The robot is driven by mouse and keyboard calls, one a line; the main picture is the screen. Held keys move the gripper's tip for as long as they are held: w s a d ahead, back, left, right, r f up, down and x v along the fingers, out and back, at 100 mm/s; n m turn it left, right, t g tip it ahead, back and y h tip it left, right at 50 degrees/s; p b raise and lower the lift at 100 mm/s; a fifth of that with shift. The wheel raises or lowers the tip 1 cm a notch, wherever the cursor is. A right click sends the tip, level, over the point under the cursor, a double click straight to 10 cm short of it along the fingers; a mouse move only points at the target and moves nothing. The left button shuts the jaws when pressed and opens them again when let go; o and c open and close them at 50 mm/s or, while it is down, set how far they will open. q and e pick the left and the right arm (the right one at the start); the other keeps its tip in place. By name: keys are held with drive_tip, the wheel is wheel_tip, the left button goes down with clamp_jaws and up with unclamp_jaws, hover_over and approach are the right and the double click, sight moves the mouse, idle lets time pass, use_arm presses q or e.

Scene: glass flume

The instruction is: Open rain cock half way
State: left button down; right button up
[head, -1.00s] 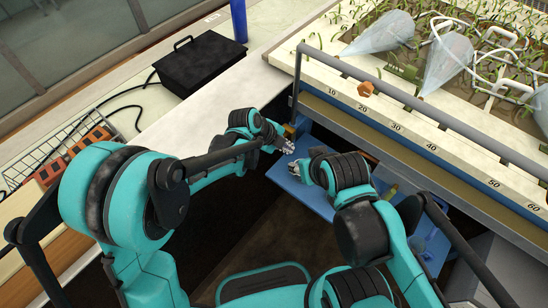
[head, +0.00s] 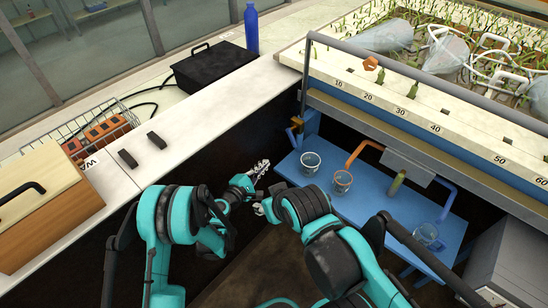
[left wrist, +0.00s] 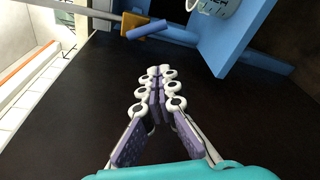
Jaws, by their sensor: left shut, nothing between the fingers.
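A small brass cock with a blue lever (head: 291,134) sits at the left end of the flume's lower frame. It also shows at the top of the left wrist view, where the blue lever (left wrist: 147,29) lies slanted beside the brass body (left wrist: 132,21). I cannot tell from a label whether this is the rain cock. My left gripper (head: 261,168) is shut and empty, below and left of the cock and apart from it. In the left wrist view its fingers (left wrist: 160,74) meet, pointing toward the lever. My right gripper (head: 261,208) is mostly hidden by its arm.
A blue shelf (head: 325,190) holds a clear beaker (head: 311,163), an orange-rimmed beaker (head: 342,183) and another beaker (head: 427,234). An orange pipe (head: 362,150), a green piece (head: 397,182) and a blue pipe (head: 447,190) stand above it. The white bench (head: 200,125) lies left.

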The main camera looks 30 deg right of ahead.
use_arm(q)
drive_tip(key=w+d+n, duration=0.1)
drive_tip(key=w+d, duration=0.4)
drive_tip(key=d, duration=0.6)
drive_tip(key=shift+d, duration=0.35)
drive_tip(key=shift+d+f, duration=0.1)
